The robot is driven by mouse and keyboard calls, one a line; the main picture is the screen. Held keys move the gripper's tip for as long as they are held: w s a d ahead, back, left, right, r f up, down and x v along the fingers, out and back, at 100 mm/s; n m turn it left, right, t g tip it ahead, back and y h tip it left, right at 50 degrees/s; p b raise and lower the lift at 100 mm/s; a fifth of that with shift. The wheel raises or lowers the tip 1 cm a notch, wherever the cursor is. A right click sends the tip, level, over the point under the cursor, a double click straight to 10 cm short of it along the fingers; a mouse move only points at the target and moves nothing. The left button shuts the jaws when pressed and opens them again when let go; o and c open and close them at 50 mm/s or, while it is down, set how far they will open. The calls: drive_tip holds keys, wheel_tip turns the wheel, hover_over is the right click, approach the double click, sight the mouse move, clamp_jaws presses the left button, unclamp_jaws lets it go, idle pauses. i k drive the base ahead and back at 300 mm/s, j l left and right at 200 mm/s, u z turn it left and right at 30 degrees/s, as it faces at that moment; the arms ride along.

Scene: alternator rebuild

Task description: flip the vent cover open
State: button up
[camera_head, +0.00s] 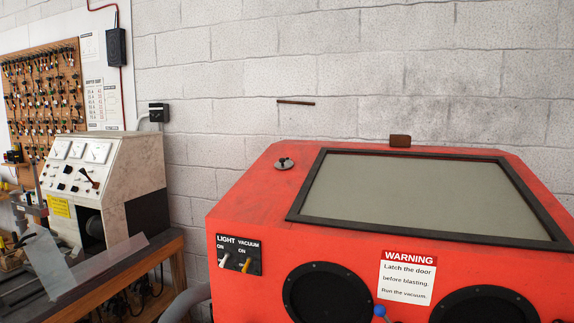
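A red blasting cabinet (245,205) fills the lower right of the head view. On its sloped top left is a small round grey plate with a dark knob (284,163); it could be the vent cover, lying flat, but I cannot tell for sure. A small brown block (400,141) stands at the cabinet's back edge above the window; I cannot tell what it is. My gripper is not in view.
The cabinet has a black-framed window (415,195), a light and vacuum switch panel (239,255), a warning label (407,278) and two dark round ports. A blue knob (380,311) shows at the bottom edge. A test bench machine (105,180) stands left.

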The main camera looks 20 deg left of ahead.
sight(283, 163)
drive_tip(key=i+j+u, duration=0.2)
drive_tip(key=i+j, duration=0.25)
drive_tip(key=i+j+u, duration=0.15)
drive_tip(key=i+j, duration=0.25)
drive_tip(key=i, duration=0.25)
